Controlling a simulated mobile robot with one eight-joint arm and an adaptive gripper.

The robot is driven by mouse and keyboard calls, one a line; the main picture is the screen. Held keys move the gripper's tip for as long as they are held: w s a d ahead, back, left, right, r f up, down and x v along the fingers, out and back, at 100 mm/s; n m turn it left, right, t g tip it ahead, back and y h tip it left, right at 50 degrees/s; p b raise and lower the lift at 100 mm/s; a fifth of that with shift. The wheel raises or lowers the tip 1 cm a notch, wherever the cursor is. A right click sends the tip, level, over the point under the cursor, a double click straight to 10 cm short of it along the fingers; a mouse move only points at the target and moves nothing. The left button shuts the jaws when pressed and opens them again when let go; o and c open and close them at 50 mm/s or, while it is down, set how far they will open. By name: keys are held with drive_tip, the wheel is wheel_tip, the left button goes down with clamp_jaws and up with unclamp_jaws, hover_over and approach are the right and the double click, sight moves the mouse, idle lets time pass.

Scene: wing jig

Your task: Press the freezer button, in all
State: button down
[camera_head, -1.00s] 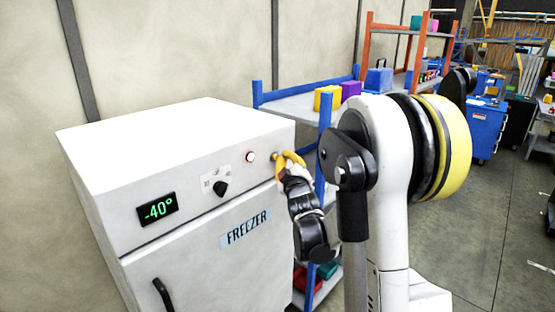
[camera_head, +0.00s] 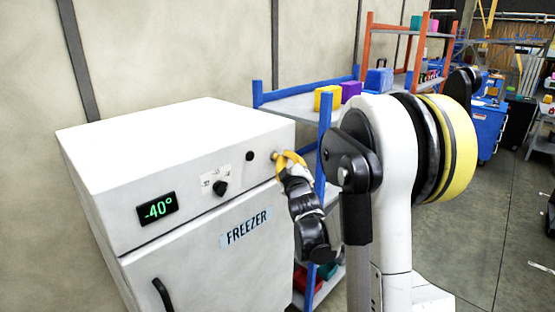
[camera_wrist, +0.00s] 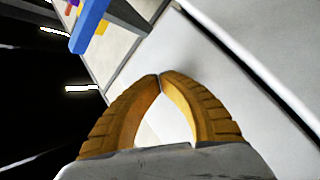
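The freezer (camera_head: 190,240) is a white cabinet with a green -40° display (camera_head: 157,209) and a FREEZER label (camera_head: 246,228). On its upper front panel, a small round metallic button (camera_head: 275,155) shows at the right end, partly hidden by my gripper. My gripper (camera_head: 279,160) has yellow fingers and is at or very near this button; I cannot tell whether it touches. In the wrist view my gripper (camera_wrist: 160,77) has its fingertips together, with nothing seen between them, in front of a pale surface.
A dark round lamp (camera_head: 250,156) and a black dial (camera_head: 220,188) are on the freezer panel, left of my gripper. A black door handle (camera_head: 162,294) is low on the front. A blue-framed shelf (camera_head: 325,140) with coloured boxes stands close behind my arm. Open floor lies at right.

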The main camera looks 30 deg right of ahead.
drive_tip(key=shift+s+d, duration=0.1)
drive_tip(key=shift+s, duration=0.35)
drive_tip(key=shift+s+d+b, duration=0.1)
drive_tip(key=shift+s+d, duration=0.1)
drive_tip(key=shift+s, duration=0.6)
drive_tip(key=shift+s+d+b, duration=0.15)
drive_tip(key=shift+s+d, duration=0.05)
drive_tip(key=shift+s, duration=0.65)
drive_tip(key=shift+s+d+b, duration=0.1)
drive_tip(key=shift+s+d, duration=0.1)
drive_tip(key=shift+s, duration=0.6)
drive_tip(key=s+a+f+m+g+y+b, duration=0.5)
drive_tip(key=s+a+f+g+b, duration=0.5)
drive_tip(key=s+a+f, duration=1.6)
drive_tip(key=a+y+b, duration=0.2)
drive_tip(key=a+b, duration=0.1)
drive_tip(key=b, duration=0.3)
drive_tip(key=shift+a+b, duration=0.35)
drive_tip(key=shift+b, duration=0.05)
